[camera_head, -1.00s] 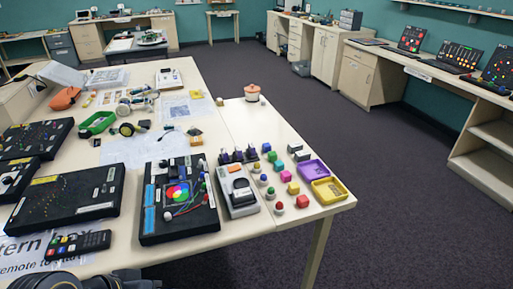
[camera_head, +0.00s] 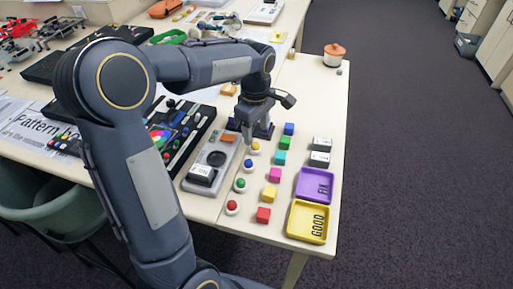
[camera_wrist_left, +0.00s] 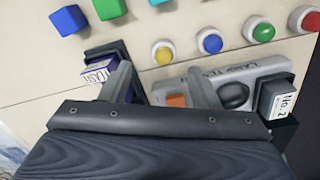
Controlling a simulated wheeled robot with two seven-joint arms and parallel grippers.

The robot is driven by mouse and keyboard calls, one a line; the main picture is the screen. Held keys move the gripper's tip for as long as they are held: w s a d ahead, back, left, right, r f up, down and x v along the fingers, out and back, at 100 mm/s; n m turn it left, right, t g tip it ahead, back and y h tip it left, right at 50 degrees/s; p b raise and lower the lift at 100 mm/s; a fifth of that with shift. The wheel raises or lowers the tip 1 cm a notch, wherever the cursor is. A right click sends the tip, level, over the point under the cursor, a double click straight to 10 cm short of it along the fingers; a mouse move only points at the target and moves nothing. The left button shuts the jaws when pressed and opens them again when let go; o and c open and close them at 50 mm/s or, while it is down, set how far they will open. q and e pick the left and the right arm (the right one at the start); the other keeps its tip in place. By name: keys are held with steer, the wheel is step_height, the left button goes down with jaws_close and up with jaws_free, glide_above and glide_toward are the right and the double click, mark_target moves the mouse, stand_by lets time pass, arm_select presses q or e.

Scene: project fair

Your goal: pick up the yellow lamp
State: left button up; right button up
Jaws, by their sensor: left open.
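The yellow lamp (camera_head: 255,148), a small yellow dome on a round white base, stands upright on the cream table. In the left wrist view the yellow lamp (camera_wrist_left: 163,54) sits just beyond my fingertips, roughly centred between them. My left gripper (camera_head: 253,128) points down above the table, beside the lamp on its far side in the head view. In the left wrist view my left gripper (camera_wrist_left: 162,78) is open, with nothing between its fingers. My right gripper is not in view.
Blue (camera_head: 248,165), green (camera_head: 240,185) and red (camera_head: 232,207) lamps stand in a row with it. A grey device (camera_head: 213,160) and a dark stand (camera_wrist_left: 108,62) are close to the fingers. Coloured cubes, a purple tray (camera_head: 314,171) and a yellow tray (camera_head: 291,222) lie right.

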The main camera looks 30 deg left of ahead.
mark_target(256, 143)
arm_select(q)
steer(key=f, duration=0.5)
steer(key=shift+s+f, duration=0.25)
steer(key=shift+f, duration=0.1)
steer(key=c, duration=1.1)
steer(key=shift+o, duration=0.2)
steer(key=shift+r, duration=0.1)
